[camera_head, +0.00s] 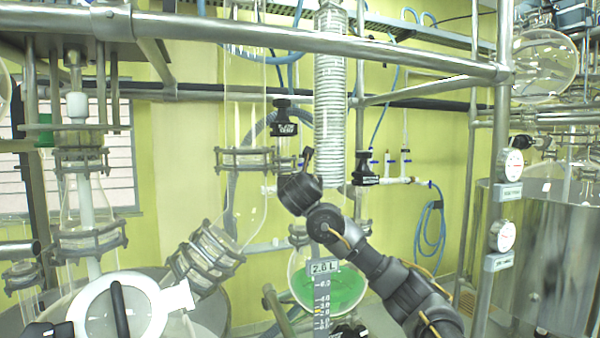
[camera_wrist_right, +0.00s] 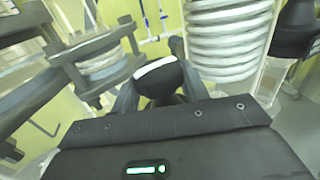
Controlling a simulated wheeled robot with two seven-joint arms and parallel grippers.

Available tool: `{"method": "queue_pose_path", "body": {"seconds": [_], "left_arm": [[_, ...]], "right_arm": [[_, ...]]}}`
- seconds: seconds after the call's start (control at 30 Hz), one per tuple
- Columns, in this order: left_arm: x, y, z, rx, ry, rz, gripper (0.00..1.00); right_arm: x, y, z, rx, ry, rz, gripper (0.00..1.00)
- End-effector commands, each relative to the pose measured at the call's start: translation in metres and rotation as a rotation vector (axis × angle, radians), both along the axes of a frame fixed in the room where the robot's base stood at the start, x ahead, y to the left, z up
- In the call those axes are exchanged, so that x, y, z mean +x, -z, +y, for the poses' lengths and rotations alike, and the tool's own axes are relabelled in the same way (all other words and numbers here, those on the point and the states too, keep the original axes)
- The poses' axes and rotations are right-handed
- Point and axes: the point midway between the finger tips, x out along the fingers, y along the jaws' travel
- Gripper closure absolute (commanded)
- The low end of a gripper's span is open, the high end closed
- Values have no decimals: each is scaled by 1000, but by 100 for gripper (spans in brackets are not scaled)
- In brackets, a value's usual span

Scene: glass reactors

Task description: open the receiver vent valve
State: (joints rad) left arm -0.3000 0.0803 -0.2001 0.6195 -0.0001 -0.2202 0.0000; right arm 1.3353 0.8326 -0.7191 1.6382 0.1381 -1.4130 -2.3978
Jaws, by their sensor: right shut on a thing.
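My right arm comes in from the lower right in the head view. Its gripper (camera_head: 304,170) is at the pipework in front of the coiled condenser. In the right wrist view, the gripper (camera_wrist_right: 158,88) is shut on a dark valve handle (camera_wrist_right: 158,76) with a pale top face. In the head view the wrist hides most of this handle, and I cannot read a label on it. The receiver (camera_head: 345,288) is a round glass flask holding green liquid, below the gripper, with a "2.0 L" scale in front. My left gripper is not in view.
Black labelled valve knobs show at the upper left (camera_head: 284,118) and right (camera_head: 365,170) of the gripper. The coiled condenser (camera_head: 331,100) stands close behind. A steel frame rail (camera_head: 400,58) crosses above. Clamped glass joints (camera_head: 207,257) are left; a steel vessel (camera_head: 540,255) is right.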

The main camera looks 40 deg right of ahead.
Motion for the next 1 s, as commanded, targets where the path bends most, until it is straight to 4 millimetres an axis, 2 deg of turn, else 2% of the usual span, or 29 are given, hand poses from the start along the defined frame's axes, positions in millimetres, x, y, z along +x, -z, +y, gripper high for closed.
{"method": "queue_pose_path", "body": {"seconds": [0.03, 0.1, 0.2, 0.33, 0.7, 1.0], "left_arm": [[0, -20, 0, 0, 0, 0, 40], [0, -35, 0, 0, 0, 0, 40], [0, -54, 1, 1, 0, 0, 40], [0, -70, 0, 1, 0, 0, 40], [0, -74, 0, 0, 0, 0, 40], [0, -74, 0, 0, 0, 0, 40]], "right_arm": [[0, -6, 0, 4, -31, 6, 78], [0, -7, 0, 3, -80, 7, 78], [0, -7, 0, 3, -155, 7, 78], [-1, -5, -2, 2, -254, 4, 78], [-1, 0, -3, 2, -538, 1, 78], [0, 0, -1, 1, -674, 0, 78]]}}
